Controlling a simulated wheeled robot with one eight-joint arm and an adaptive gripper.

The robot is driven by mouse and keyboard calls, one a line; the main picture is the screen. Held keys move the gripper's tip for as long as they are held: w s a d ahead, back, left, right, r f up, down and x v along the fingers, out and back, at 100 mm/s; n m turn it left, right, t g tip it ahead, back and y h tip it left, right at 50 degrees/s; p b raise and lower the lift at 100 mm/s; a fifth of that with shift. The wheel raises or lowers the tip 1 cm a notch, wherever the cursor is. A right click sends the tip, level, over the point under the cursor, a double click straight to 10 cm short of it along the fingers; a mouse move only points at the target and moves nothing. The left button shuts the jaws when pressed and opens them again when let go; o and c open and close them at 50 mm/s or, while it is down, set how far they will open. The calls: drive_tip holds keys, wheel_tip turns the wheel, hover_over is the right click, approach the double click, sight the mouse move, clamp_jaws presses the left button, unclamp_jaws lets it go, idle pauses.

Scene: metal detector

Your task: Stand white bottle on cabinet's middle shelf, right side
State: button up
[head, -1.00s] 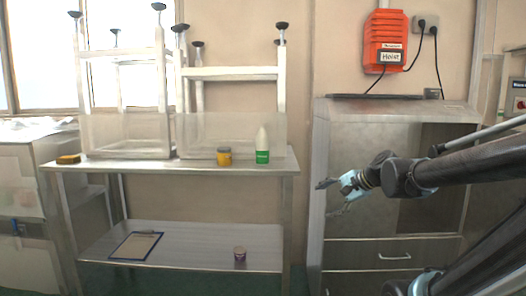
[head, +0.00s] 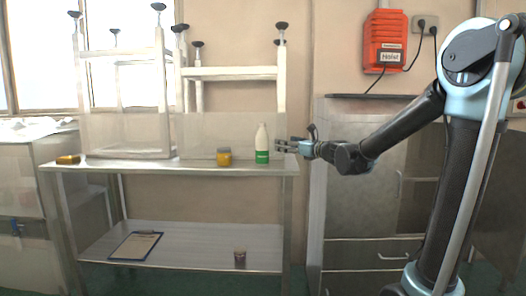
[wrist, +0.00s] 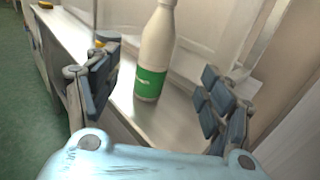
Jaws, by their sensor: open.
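The white bottle (head: 262,136) with a green label stands upright near the right end of the metal table's top (head: 120,164). It also shows in the wrist view (wrist: 155,48), between and beyond my spread fingers. My gripper (head: 281,146) is open and empty, just right of the bottle at about its height. In the wrist view my gripper (wrist: 158,88) has one finger on each side of the bottle's line, with gaps to both. The grey cabinet (head: 350,200) stands at the right, partly behind my arm. Its middle shelf cannot be made out.
A yellow jar (head: 224,157) stands left of the bottle. Upturned white stools (head: 230,73) stand behind on the table. A small yellow-black item (head: 68,159) lies at the table's left end. The lower shelf holds a clipboard (head: 135,245) and a small cup (head: 240,258).

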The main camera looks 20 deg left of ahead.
sight(262, 140)
drive_tip(key=x, duration=1.5)
drive_tip(key=shift+f, duration=0.1)
drive_tip(key=c, duration=1.7)
